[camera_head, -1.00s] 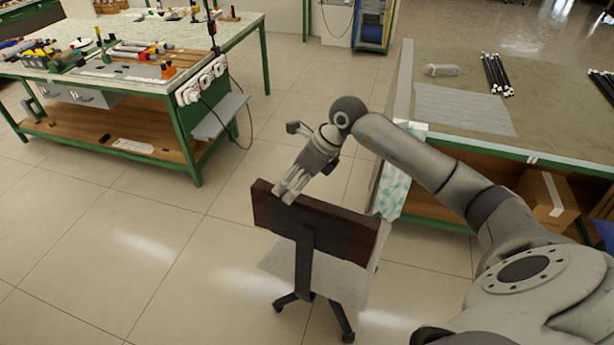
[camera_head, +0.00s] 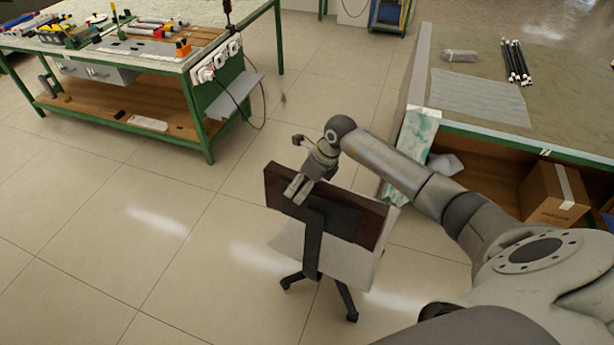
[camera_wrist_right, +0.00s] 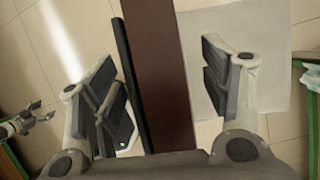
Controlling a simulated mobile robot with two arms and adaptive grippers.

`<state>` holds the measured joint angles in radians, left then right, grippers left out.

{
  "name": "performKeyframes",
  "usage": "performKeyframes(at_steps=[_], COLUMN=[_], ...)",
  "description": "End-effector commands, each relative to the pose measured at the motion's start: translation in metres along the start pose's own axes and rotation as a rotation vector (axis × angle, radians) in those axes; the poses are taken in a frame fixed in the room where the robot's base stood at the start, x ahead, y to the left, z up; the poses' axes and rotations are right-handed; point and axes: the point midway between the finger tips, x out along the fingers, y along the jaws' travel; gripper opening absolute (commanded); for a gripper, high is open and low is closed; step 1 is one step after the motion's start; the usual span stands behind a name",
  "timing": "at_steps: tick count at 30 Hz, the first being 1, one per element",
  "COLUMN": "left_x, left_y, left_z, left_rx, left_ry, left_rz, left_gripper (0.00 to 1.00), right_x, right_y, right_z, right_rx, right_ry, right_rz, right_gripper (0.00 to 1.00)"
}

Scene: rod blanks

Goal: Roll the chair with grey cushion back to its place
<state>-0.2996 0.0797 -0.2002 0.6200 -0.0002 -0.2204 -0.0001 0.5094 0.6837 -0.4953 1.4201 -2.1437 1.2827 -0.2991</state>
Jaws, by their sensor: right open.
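The chair shows its dark brown backrest (camera_head: 350,214) to the head view. Its light grey seat (camera_head: 348,268) is partly hidden behind the backrest, and a black post leads to a base on casters. My right gripper (camera_head: 297,190) is open at the backrest's top edge, left of its middle. In the right wrist view, the backrest (camera_wrist_right: 160,75) passes between the spread fingers of this gripper (camera_wrist_right: 170,95), with visible gaps on both sides. A grey part at that view's left edge looks like my left gripper (camera_wrist_right: 32,122); its opening is unclear.
A green-framed workbench (camera_head: 125,60) with tools stands at upper left. Another table (camera_head: 470,100) with black rods is at right, a cardboard box (camera_head: 553,193) on its lower shelf. A white-green panel (camera_head: 410,150) stands near the chair. Tiled floor is clear at left.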

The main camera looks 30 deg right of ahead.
Motion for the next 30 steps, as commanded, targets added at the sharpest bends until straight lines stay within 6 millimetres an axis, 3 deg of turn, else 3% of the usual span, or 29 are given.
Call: performKeyframes(at_steps=[8,24,30], left_x=[-0.0001,-0.0002,-0.0002], left_y=[0.0003,0.0003,0.0003], left_z=[-0.0003,-0.0005,-0.0005], left_rx=[0.0,0.0,0.0], left_ry=[0.0,0.001,0.001], left_rz=[0.0,0.0,0.0], left_gripper=[0.72,0.72,0.72], right_x=[0.0018,0.0013,0.0011], right_y=[0.0004,0.0002,0.0001], right_z=[-0.0002,-0.0002,-0.0001], right_rx=[0.0,0.0,0.0], right_ry=[0.0,0.0,0.0], right_rz=[0.001,0.0,0.0], right_gripper=[0.7,0.0,0.0])
